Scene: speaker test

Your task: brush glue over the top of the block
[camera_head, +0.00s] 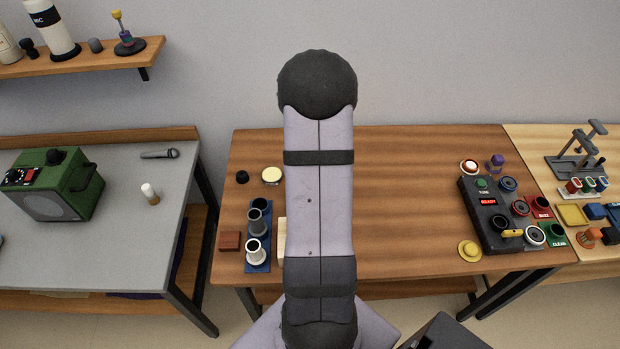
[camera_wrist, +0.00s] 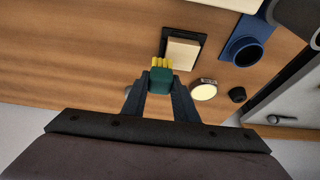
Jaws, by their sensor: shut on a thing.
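In the wrist view my gripper (camera_wrist: 160,84) is shut on a brush (camera_wrist: 161,76) with a green body and yellow bristles. The bristles point toward the cream block (camera_wrist: 183,51), which lies in a dark shallow frame (camera_wrist: 196,37). In the picture the bristle tips overlap the frame's edge; I cannot tell whether they touch it. A round tin with pale cream contents (camera_wrist: 204,91) stands beside the gripper. The tin also shows in the head view (camera_head: 271,175).
A blue rack (camera_head: 258,267) with several cups stands left of the block in the head view. A black cap (camera_head: 242,177) and a reddish-brown block (camera_head: 230,241) are nearby. A button panel (camera_head: 487,215) stands at the right. The table's middle (camera_head: 400,200) is clear.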

